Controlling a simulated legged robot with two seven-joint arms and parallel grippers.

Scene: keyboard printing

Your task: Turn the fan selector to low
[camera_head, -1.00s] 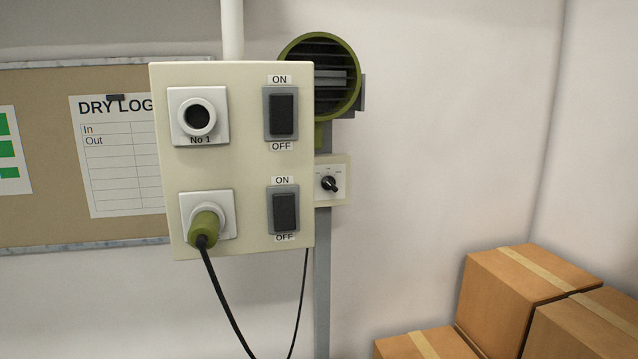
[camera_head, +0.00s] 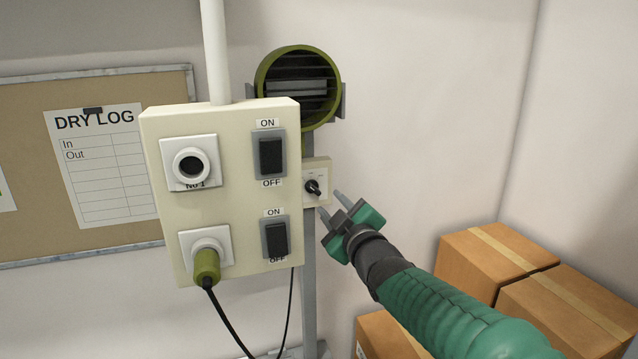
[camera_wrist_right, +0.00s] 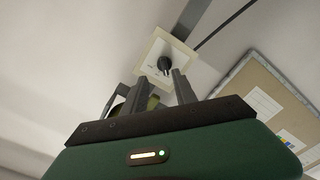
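The fan selector (camera_head: 312,187) is a small black knob on a cream plate (camera_head: 322,168), on the grey post right of the switch panel. Its pointer looks tilted down to the right; the labels are too small to read. My right gripper (camera_head: 330,203) is open and empty, just right of and below the selector, apart from it. In the right wrist view the knob (camera_wrist_right: 165,64) shows just beyond and between the two spread fingers (camera_wrist_right: 156,84). The round green fan (camera_head: 298,87) is above the selector. My left gripper is not in view.
The cream switch panel (camera_head: 222,116) stands close left of the selector, with two rocker switches and a green plug (camera_head: 207,266) with a hanging cable. Cardboard boxes (camera_head: 490,262) are stacked at lower right. The wall right of the selector is bare.

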